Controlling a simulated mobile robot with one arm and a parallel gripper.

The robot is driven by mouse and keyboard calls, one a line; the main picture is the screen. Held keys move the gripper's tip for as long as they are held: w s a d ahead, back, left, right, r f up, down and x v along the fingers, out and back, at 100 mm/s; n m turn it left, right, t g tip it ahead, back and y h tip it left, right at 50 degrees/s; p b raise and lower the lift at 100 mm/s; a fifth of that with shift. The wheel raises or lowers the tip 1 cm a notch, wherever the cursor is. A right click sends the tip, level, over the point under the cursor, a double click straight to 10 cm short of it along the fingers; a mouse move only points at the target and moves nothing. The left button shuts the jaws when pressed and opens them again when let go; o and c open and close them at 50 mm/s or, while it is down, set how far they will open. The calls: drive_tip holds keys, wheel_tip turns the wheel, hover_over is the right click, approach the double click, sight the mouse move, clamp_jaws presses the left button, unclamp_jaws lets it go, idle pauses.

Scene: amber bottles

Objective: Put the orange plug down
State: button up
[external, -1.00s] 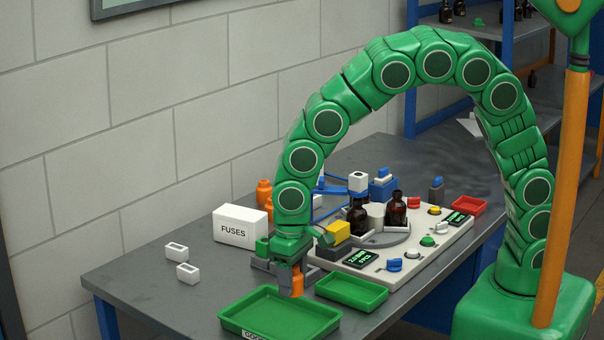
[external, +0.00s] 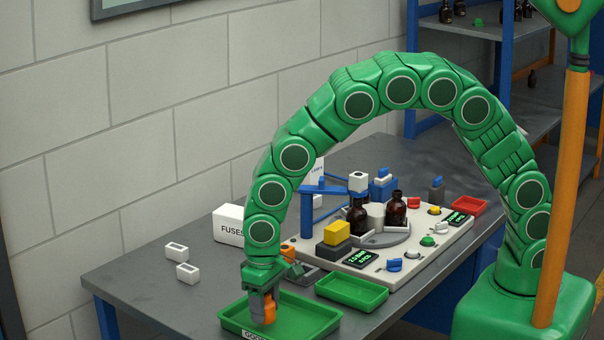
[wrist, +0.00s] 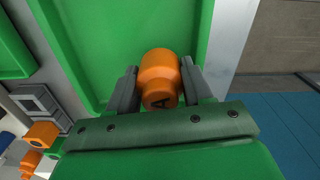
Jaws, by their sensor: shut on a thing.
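An orange plug (external: 269,313) is held between the fingers of my gripper (external: 262,303), which is shut on it. In the wrist view the plug (wrist: 160,70) sits between the two dark fingers, with a letter A on its near end. Behind it is the green floor of the larger green tray (external: 312,320), which also fills much of the wrist view (wrist: 110,30). My gripper is over the left part of this tray. I cannot tell whether the plug touches the tray floor.
A smaller green tray (external: 352,292) lies just right of the larger one. A white board (external: 425,255) with bottles, knobs and displays stands behind. The FUSES box (external: 229,224) and two white blocks (external: 182,262) are at the left. The table's left front is clear.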

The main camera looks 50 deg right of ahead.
drive_tip(key=shift+f, duration=1.3)
drive_tip(key=shift+f, duration=0.15)
drive_tip(key=o, duration=0.8)
wheel_tip(320, 180, up, 12)
drive_tip(key=shift+r, duration=0.2)
drive_tip(key=o, duration=0.4)
drive_tip(key=shift+c, duration=0.2)
